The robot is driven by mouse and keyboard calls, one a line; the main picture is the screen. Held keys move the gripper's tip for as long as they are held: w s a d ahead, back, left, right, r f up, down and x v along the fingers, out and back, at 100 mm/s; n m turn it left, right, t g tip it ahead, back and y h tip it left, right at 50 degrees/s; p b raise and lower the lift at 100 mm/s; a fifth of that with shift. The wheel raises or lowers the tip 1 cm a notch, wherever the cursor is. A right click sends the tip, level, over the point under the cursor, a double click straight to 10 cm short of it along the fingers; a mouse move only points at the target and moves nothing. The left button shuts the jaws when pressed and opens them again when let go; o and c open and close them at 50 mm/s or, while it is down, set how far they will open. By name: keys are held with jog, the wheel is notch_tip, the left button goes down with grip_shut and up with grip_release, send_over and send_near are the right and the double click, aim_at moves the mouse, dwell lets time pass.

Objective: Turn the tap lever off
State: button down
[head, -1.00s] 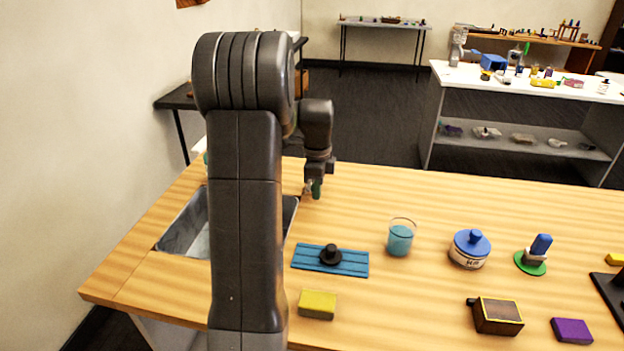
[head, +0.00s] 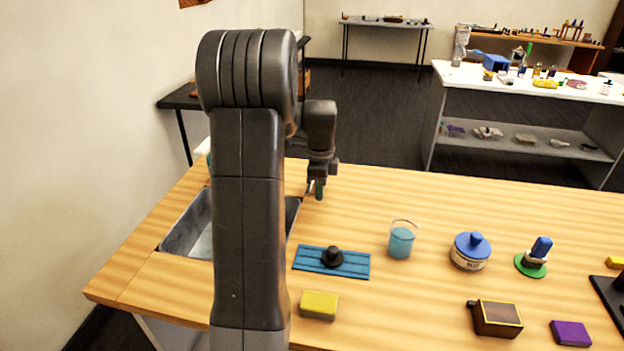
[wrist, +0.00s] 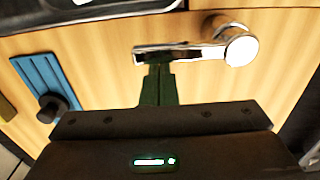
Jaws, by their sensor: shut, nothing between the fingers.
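The chrome tap lever (wrist: 180,53) shows in the wrist view. Its bar points left from a round chrome hub (wrist: 240,48) at the upper right. My gripper (wrist: 158,70) is shut and empty, its green fingers together at the left part of the bar. The tips overlap the bar's lower edge in the picture; I cannot tell whether they touch. In the head view my gripper (head: 319,190) hangs low beside the sink (head: 180,228). My arm hides much of the sink and most of the tap there.
A blue board with a black knob (head: 305,260) lies in front of the gripper, with a yellow block (head: 319,305) nearer. A glass of blue liquid (head: 401,241) and a blue-lidded jar (head: 470,251) stand to the right. The table behind them is clear.

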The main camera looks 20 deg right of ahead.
notch_tip(320, 180, up, 7)
jog(key=p, duration=0.5)
jog(key=shift+f, duration=0.2)
jog(key=shift+f, duration=0.1)
notch_tip(320, 180, down, 7)
jog(key=b, duration=0.6)
jog(key=shift+f+b, duration=0.2)
jog(key=shift+b, duration=0.1)
jog(key=shift+w+a+r, duration=0.2)
jog(key=shift+w+a, duration=0.1)
jog(key=shift+a, duration=0.2)
jog(key=shift+d+r, duration=0.15)
